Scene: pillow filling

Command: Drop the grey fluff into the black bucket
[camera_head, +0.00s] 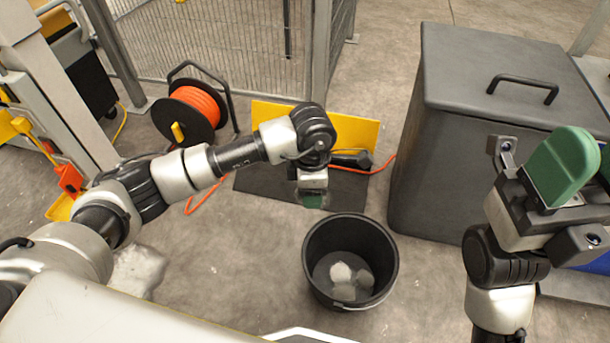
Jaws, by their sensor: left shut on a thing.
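The black bucket (312,272) stands upright on the floor at the lower middle. Whitish and grey fluff pieces (341,272) lie on its bottom. My right gripper (585,160) is raised at the right edge, away from the bucket. One green finger shows large and the other is cut off by the frame, so its opening is unclear.
A large dark grey bin (440,150) with a lid handle stands right of the bucket. An orange cable reel (193,112), a yellow panel (350,128) and a dark mat (265,187) lie behind. A pale heap (137,268) lies on the floor at left.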

